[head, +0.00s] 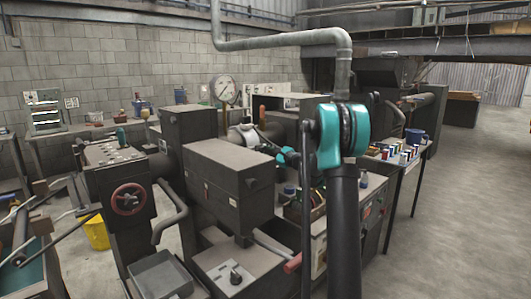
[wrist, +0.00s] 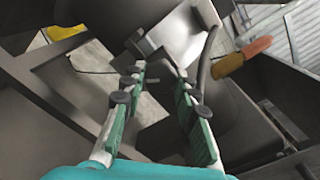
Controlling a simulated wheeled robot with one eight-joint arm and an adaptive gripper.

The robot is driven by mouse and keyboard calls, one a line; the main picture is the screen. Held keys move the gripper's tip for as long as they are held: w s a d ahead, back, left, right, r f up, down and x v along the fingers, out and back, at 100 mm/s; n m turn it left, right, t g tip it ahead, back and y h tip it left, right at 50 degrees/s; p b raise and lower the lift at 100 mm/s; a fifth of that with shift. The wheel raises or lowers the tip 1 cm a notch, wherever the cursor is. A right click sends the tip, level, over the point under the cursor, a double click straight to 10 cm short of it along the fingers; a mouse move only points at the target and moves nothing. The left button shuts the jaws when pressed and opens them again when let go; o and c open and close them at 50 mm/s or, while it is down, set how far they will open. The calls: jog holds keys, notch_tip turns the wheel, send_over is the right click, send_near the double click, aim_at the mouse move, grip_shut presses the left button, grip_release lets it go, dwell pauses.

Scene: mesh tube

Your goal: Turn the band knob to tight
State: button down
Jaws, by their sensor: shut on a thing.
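My gripper (wrist: 155,85) fills the middle of the wrist view, its two green-padded fingers narrowing toward a small dark grey part (wrist: 156,76) between the tips. This part appears to be the band knob, but its shape and any tight mark cannot be made out. In the head view my teal wrist (head: 289,156) reaches left, behind a dark machine box (head: 232,180); the fingertips and what they hold are hidden or too small to tell there.
An orange-red handle (wrist: 242,57) stands right of the fingertips in the wrist view. In the head view, a pressure gauge (head: 224,89) rises behind the machines. Open floor (head: 465,200) lies at the right.

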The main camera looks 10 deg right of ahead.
jog(key=m, duration=0.6)
jog(key=shift+s+f, duration=0.1)
jog(key=c, duration=2.3)
grip_release()
jog(key=m, duration=0.5)
jog(key=shift+a+m, duration=0.1)
jog(key=shift+m, duration=0.3)
jog(key=m, duration=0.6)
jog(key=shift+s, duration=0.1)
grip_shut()
jog(key=m, duration=0.6)
jog(key=shift+a, duration=0.1)
jog(key=o, duration=1.2)
grip_release()
jog(key=shift+m, duration=0.3)
jog(key=shift+c, duration=0.2)
jog(key=v, duration=1.2)
